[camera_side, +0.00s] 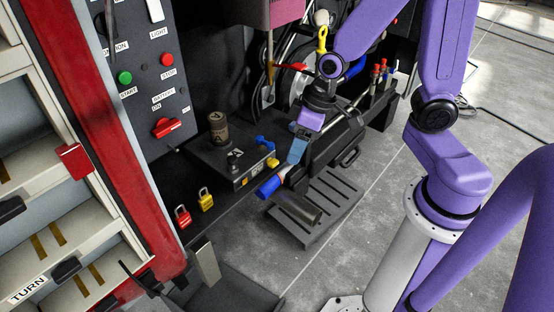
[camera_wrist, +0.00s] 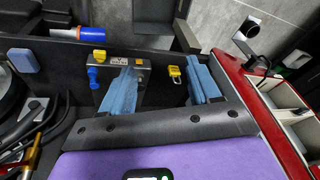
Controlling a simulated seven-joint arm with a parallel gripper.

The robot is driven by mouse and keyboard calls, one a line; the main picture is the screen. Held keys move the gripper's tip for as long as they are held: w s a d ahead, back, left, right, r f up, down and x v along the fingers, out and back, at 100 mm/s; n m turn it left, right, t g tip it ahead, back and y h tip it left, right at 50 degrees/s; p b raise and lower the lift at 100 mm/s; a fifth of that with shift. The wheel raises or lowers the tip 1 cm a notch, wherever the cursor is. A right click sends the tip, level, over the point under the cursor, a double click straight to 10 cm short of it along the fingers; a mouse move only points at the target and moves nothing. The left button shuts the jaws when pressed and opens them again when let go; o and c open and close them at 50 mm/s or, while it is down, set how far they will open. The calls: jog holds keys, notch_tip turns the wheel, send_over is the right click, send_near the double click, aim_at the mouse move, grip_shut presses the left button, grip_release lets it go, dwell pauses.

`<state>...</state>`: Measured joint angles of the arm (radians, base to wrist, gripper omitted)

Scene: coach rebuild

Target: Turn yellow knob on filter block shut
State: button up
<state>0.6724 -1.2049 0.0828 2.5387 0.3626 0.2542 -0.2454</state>
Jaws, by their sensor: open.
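The filter block (camera_side: 222,158) is a low dark box on the black deck, with a brown-grey filter cap (camera_side: 218,127) on top. Its yellow knob (camera_side: 272,162) is at the right end, beside a blue knob (camera_side: 265,143). In the wrist view the yellow knob (camera_wrist: 99,55) is up and left of my left finger, with the blue knob (camera_wrist: 93,77) below it. My gripper (camera_side: 298,150) hangs just right of the block. In the wrist view my gripper (camera_wrist: 162,88) has its blue fingers spread, holding nothing. The left finger hides part of the block (camera_wrist: 143,72).
A yellow padlock (camera_side: 206,200) and a red padlock (camera_side: 183,216) stand on the deck left of the block. Hoses and pipes crowd behind my gripper.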

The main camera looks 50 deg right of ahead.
jog(key=w+d+f+m+t+h, duration=0.2)
jog(key=w+d+f+m, duration=0.25)
jog(key=w+d, duration=0.35)
send_near(275, 162)
jog(key=shift+m+h, duration=0.25)
jog(key=shift+h, duration=0.05)
jog(key=x, duration=0.8)
jog(key=shift+s+a, duration=0.1)
jog(key=shift+a, duration=0.2)
jog(key=c, duration=1)
